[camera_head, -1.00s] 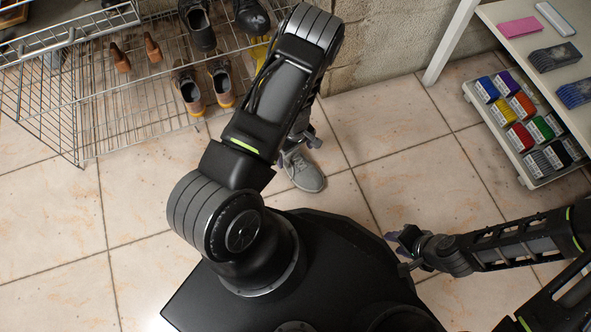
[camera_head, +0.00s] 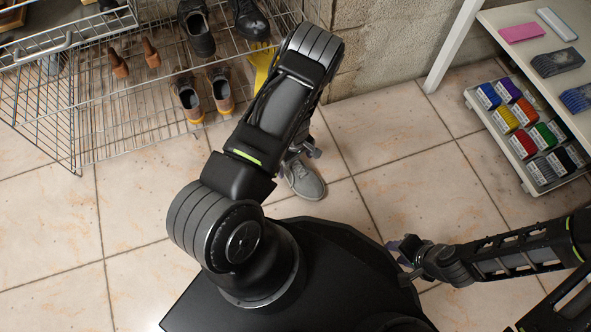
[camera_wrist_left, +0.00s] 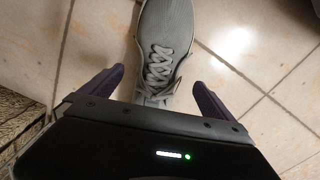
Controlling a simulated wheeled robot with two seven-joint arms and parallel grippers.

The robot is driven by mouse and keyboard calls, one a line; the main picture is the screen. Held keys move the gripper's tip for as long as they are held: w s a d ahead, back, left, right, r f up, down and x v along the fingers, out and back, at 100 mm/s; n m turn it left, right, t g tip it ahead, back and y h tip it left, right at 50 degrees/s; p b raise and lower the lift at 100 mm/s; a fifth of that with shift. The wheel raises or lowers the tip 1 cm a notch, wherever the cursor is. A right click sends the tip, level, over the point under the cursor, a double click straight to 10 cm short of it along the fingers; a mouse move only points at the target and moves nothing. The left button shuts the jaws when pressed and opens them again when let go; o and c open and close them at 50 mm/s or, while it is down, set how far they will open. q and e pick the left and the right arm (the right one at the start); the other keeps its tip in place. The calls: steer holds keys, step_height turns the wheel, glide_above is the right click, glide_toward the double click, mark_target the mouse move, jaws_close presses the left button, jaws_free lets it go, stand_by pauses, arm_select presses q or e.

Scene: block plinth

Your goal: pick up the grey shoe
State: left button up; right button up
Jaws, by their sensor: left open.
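The grey shoe (camera_head: 304,181) lies on the tiled floor in the head view, partly hidden behind my left arm. In the left wrist view the shoe (camera_wrist_left: 166,38) shows its laces and toe, with the laces near the gripper. My left gripper (camera_wrist_left: 157,84) is open, with one finger on each side of the shoe and a gap on both sides. In the head view the left gripper (camera_head: 303,150) is mostly hidden by the arm. My right gripper (camera_head: 402,258) is at the lower right, away from the shoe; its finger gap is unclear.
A wire rack (camera_head: 100,130) with several dark shoes and boots stands at the left. A white shelf (camera_head: 520,45) with coloured boxes stands at the right.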

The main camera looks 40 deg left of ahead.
mark_target(295, 167)
arm_select(q)
step_height(295, 167, down, 5)
steer(key=b, duration=0.3)
steer(key=shift+w+a+f, duration=0.1)
steer(key=shift+f, duration=0.05)
stand_by(0.4)
steer(key=c, duration=1.8)
